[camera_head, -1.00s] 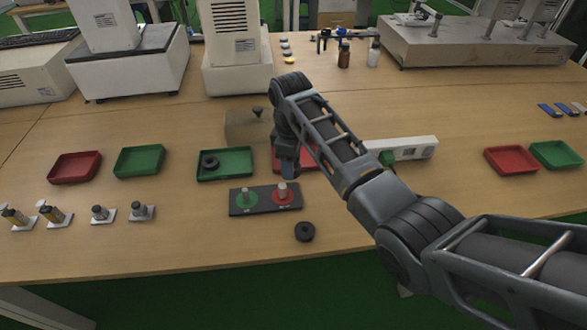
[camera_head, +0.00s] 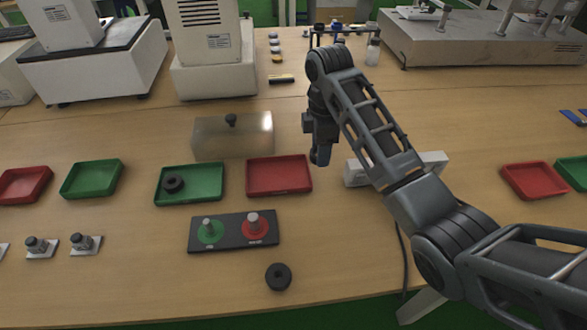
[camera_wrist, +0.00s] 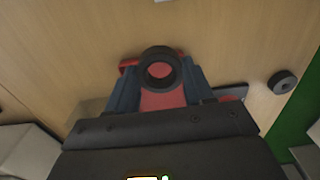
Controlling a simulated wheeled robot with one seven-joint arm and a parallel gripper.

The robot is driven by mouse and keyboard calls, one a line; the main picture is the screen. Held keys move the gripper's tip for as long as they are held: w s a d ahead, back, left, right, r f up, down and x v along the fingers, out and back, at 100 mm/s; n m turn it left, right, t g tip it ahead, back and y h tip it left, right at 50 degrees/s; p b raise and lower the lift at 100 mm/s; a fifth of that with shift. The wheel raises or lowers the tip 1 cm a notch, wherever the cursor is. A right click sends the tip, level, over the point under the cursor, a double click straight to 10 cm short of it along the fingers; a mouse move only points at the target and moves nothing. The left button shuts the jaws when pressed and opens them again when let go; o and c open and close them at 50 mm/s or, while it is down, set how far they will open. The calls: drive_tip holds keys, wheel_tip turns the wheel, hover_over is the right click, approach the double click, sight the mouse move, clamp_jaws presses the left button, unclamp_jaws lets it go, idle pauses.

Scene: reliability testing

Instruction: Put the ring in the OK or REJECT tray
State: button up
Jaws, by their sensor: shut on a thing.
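My gripper (camera_head: 320,157) is shut on a dark ring (camera_wrist: 160,68), which sits between the two fingertips in the wrist view. The head view does not show this ring clearly. My gripper is above the table, just right of an empty red tray (camera_head: 278,188); the red tray (camera_wrist: 160,98) also shows beyond the fingers in the wrist view. Left of it is a green tray (camera_head: 205,188) with a dark ring (camera_head: 172,184) inside. Another dark ring (camera_head: 278,276) lies on the table near the front edge, and it shows at right in the wrist view (camera_wrist: 282,82).
A dark gauge block (camera_head: 231,241) with pegs on green and red discs stands before the trays. A box with a knob (camera_head: 232,138) is behind them. A white power strip (camera_head: 432,160) lies right of my gripper. More red (camera_head: 535,180) and green trays stand farther out.

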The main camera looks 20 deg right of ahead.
hover_over(295, 175)
wheel_tip(295, 175, down, 4)
drive_tip(key=shift+r, duration=0.2)
drive_tip(key=shift+f, duration=2.05)
drive_tip(key=shift+f, duration=0.15)
drive_tip(key=o, duration=1)
wheel_tip(295, 175, up, 12)
drive_tip(key=shift+r, duration=0.2)
